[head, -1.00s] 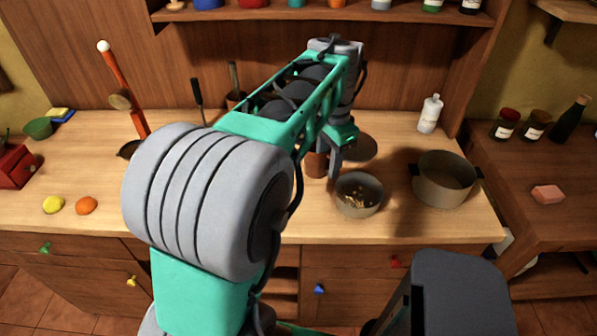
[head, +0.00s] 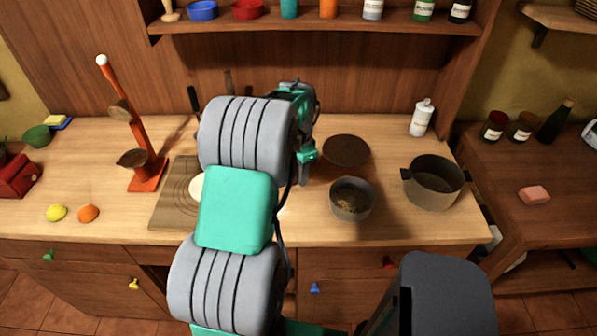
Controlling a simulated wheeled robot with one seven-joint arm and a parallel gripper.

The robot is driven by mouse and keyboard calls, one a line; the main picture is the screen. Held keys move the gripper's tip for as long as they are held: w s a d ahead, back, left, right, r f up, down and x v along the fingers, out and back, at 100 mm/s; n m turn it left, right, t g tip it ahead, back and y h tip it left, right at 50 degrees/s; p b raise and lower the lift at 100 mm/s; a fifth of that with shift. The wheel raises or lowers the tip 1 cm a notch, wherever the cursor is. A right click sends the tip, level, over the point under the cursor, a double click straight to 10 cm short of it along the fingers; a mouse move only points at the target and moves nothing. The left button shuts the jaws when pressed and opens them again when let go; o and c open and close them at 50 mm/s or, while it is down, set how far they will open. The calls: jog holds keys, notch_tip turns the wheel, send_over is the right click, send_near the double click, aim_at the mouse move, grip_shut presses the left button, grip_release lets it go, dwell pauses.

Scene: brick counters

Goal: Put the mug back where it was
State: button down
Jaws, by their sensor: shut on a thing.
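My gripper (head: 303,172) is at the middle of the counter, mostly hidden behind my own arm, with only a teal part and a bit of a finger showing. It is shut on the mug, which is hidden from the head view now. A second earlier, a brown mug showed beside the fingers. A dark round disc (head: 346,150) lies flat on the counter just right of the gripper, with nothing on it.
A grey bowl with bits inside (head: 352,200) and a pot (head: 434,182) stand right of the gripper. A white bottle (head: 421,118) is behind the pot. Left are a grooved board (head: 172,212), an orange lever stand (head: 148,176), and yellow (head: 57,213) and orange (head: 88,213) lumps.

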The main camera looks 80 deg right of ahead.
jog(key=shift+f, duration=0.15)
jog(key=c, duration=1)
grip_release()
jog(key=shift+o, duration=0.2)
notch_tip(320, 180, up, 12)
jog(key=b, duration=0.2)
jog(key=w+a+r+n, duration=0.1)
jog(key=w+a+n, duration=0.25)
jog(key=w, duration=0.45)
jog(key=w+a+r+n, duration=0.1)
jog(key=w+a+n, duration=0.2)
jog(key=w+a, duration=0.3)
jog(key=w+a+n+t+h, duration=0.1)
jog(key=w+a+n, duration=0.6)
jog(key=w+a, duration=0.7)
jog(key=s+a+f+n+t, duration=0.1)
jog(key=a+f+n, duration=0.1)
jog(key=a+n, duration=0.5)
jog(key=a+f+n+t+y, duration=0.1)
jog(key=a+n, duration=0.5)
jog(key=a, duration=1.4)
jog(key=shift+s+f+n+t, duration=0.3)
jog(key=shift+s+f+n, duration=0.1)
jog(key=shift+f, duration=0.25)
